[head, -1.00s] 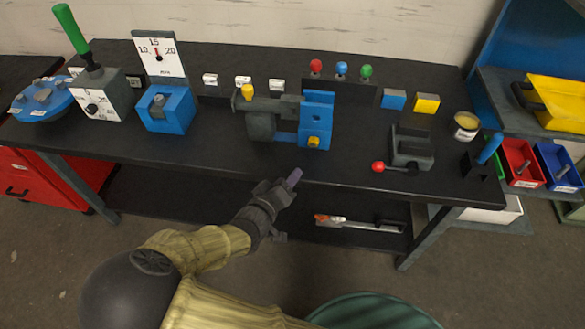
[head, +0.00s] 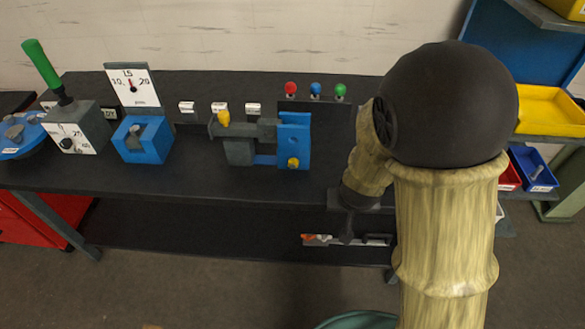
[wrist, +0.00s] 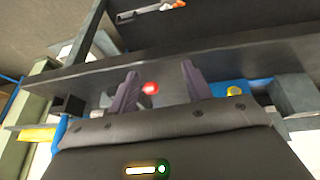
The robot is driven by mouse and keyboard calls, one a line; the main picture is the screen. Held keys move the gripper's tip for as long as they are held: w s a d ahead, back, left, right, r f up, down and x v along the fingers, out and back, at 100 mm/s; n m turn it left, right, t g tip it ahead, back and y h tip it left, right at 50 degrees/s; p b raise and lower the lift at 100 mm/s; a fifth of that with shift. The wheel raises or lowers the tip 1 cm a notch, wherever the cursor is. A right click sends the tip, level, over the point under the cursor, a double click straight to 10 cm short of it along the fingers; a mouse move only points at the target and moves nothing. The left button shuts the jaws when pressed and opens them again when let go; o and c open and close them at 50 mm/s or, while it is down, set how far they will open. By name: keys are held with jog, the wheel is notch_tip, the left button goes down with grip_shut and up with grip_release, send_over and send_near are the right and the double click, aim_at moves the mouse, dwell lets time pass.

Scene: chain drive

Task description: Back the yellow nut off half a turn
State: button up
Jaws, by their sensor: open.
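The yellow nut (head: 293,163) sits low on the face of the blue upright plate (head: 294,128) of the grey-and-blue fixture, near the middle of the bench. In the wrist view the yellow nut (wrist: 233,91) shows right of my gripper, on a blue part. My gripper (wrist: 160,80) is open and empty, with its two purple-grey fingers apart. A red ball knob (wrist: 151,87) appears between the fingers, apparently beyond them. In the head view my arm hides the fingers and the right part of the bench. My gripper is away from the nut, to its right.
A yellow-topped part (head: 223,118) stands on the fixture's left end. A blue block (head: 142,140) and a gauge box (head: 75,130) with a green-handled lever stand left. Red, blue and green knobs (head: 315,89) are behind. The bench front before the nut is clear. A tool (head: 345,240) lies on the lower shelf.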

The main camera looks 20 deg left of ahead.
jog(key=s+d+r+m+g, duration=0.1)
jog(key=s+d+r, duration=0.3)
jog(key=d, duration=0.4)
jog(key=s+d+r+m+g, duration=0.1)
jog(key=s+d+r, duration=0.2)
jog(key=d, duration=0.4)
jog(key=shift+s+d+r+m, duration=0.35)
jog(key=shift+s+d+m, duration=0.05)
jog(key=shift+s, duration=0.3)
jog(key=shift+c, duration=0.4)
jog(key=shift+c, duration=1)
jog(key=shift+w+d, duration=0.1)
